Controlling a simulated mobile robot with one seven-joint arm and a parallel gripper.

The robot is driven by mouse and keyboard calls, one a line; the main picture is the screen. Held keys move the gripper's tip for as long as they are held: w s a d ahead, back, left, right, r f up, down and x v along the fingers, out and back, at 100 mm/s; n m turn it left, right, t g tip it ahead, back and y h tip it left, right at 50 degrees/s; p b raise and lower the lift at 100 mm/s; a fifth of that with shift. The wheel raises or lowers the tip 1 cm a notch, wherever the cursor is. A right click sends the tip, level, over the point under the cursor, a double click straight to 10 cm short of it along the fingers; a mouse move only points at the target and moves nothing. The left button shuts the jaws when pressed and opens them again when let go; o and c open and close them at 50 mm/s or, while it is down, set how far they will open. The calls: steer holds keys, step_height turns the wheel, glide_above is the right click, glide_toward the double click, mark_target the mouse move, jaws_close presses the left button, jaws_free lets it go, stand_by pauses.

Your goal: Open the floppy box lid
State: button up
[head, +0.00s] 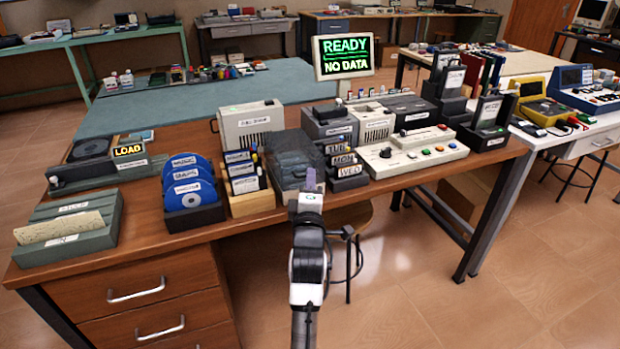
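A dark grey, smoky box (290,152), which looks like the floppy box, stands near the front edge of the wooden desk (200,243), left of the picture's middle. Its lid looks down, though the dark surface makes this hard to tell. My gripper (311,182) is just in front of the box's right front side and overlaps it in the picture. I cannot tell whether it touches the box. The fingers are small and seen from behind, so their opening is unclear. My arm hides part of the desk's front edge.
Left of the box is a wooden holder (252,203) with upright floppies, then a rack of blue discs (190,187). Right of it are stacked day-labelled blocks (347,168) and a cream control panel (412,152). Neighbours stand close on both sides; floor space is free in front.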

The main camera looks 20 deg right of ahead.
steer(key=shift+w+d, duration=0.2)
steer(key=shift+w, duration=0.3)
jaws_close()
steer(key=shift+r, duration=0.1)
